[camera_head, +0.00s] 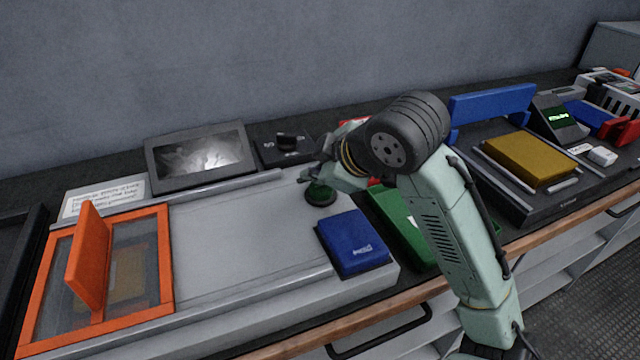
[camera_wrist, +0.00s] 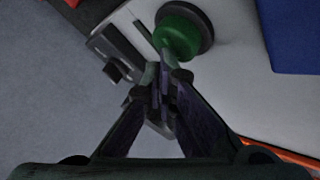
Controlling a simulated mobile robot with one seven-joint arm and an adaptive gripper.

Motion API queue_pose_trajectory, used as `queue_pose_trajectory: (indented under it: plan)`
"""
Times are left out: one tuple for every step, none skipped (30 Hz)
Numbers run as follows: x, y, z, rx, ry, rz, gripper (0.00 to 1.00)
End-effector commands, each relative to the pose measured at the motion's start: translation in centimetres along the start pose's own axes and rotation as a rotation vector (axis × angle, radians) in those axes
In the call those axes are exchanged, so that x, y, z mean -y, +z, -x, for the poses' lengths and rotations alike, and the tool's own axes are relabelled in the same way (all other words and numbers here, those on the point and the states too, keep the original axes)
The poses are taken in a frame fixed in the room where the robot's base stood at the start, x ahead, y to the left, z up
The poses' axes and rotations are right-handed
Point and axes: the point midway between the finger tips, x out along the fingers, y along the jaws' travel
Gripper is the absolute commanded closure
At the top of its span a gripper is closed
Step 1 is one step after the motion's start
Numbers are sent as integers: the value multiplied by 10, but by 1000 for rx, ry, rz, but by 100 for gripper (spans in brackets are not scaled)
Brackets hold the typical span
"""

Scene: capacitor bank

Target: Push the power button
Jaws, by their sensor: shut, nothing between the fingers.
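A round green button (camera_head: 320,193) in a dark ring sits on the grey panel (camera_head: 245,235) of the machine, just above the blue box. I take it to be the power button, as its label is not readable. My gripper (camera_head: 312,174) is shut and empty, with its tips close above and beside the button in the head view. In the wrist view, the shut fingertips (camera_wrist: 163,75) point at the near edge of the green button (camera_wrist: 178,38). I cannot tell whether they touch it. The button shows no clear sign of being pressed.
A black knob box (camera_head: 285,145) and a screen (camera_head: 200,157) stand behind the panel. A blue box (camera_head: 352,242) is close in front of the button. An orange frame with an upright handle (camera_head: 90,260) is at left. A green box (camera_head: 400,222) is at right.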

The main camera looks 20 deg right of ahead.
Motion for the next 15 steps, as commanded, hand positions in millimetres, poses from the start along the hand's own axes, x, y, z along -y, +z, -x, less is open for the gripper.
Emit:
queue_pose_trajectory:
  plan:
    - [2, 1, -2, -1, -1, 0, 100]
    - [2, 2, -3, -1, -1, 0, 100]
    - [3, 2, -4, -1, -1, 0, 100]
    - [4, 3, -5, -2, -1, 0, 100]
    - [4, 4, -6, -2, 0, 0, 100]
    - [5, 4, -6, -2, 0, 0, 100]
    - [5, 4, -6, -1, 0, 0, 100]
    - [5, 4, -6, -1, 0, 0, 100]
    - [4, 4, -6, -1, 0, 0, 100]
    - [4, 4, -6, 0, 0, 0, 100]
    - [4, 4, -6, 0, 0, 0, 100]
    - [4, 4, -6, 0, 0, 0, 100]
    - [4, 4, -6, 0, 0, 0, 100]
    - [4, 4, -6, 0, 0, 0, 100]
    - [4, 4, -6, 0, 0, 0, 100]
